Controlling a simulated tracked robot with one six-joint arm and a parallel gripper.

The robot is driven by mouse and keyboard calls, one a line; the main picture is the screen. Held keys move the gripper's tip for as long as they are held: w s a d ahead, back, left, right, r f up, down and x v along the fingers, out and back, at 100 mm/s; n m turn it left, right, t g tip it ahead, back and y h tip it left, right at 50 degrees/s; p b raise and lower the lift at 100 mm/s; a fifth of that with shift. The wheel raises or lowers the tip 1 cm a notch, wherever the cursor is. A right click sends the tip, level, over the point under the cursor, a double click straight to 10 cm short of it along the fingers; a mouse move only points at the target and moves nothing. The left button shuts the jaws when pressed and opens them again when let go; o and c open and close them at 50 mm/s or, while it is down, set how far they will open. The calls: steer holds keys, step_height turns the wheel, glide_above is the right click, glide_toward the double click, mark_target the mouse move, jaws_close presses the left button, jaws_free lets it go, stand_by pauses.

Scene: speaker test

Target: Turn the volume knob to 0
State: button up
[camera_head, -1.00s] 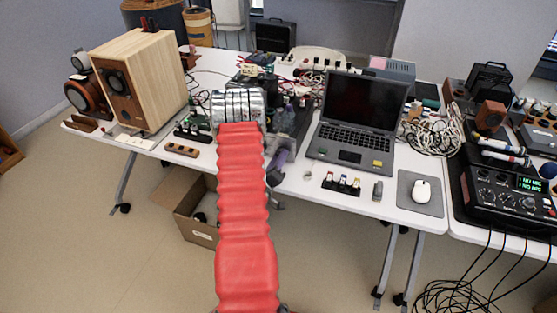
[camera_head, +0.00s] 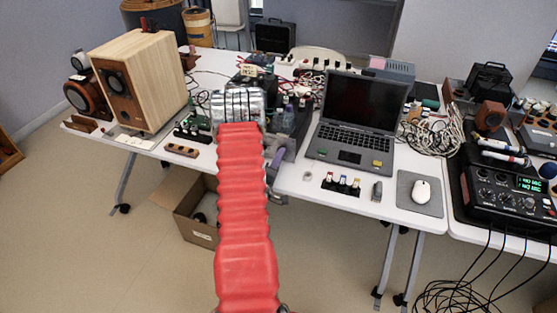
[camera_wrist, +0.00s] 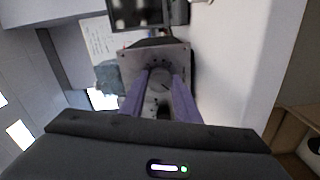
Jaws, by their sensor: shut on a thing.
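The round grey volume knob (camera_wrist: 159,79) sits on a grey metal panel (camera_wrist: 131,62) in the wrist view, with small dark marks around it. My gripper (camera_wrist: 161,82) has its two purple fingers on either side of the knob, shut on it. The knob's pointer is too small to read. In the head view, part of my purple gripper (camera_head: 275,166) shows at the front edge of the table, right of my red-sleeved arm. The knob is hidden there behind my arm.
The white table (camera_head: 300,188) holds a wooden speaker (camera_head: 150,75) at left, a laptop (camera_head: 357,115) right of my arm, and tangled cables (camera_head: 433,130). A mouse (camera_head: 422,191) lies on a grey pad. An open cardboard box (camera_head: 190,215) stands on the floor below.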

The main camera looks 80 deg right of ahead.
steer(key=shift+w, duration=0.2)
steer(key=o, duration=1.1)
steer(key=shift+s, duration=0.1)
steer(key=shift+c, duration=0.2)
steer(key=shift+a, duration=0.1)
steer(key=w+a, duration=0.1)
steer(key=a, duration=1.2)
steer(key=shift+w+a, duration=0.15)
steer(key=shift+a, duration=0.1)
steer(key=shift+f, duration=0.1)
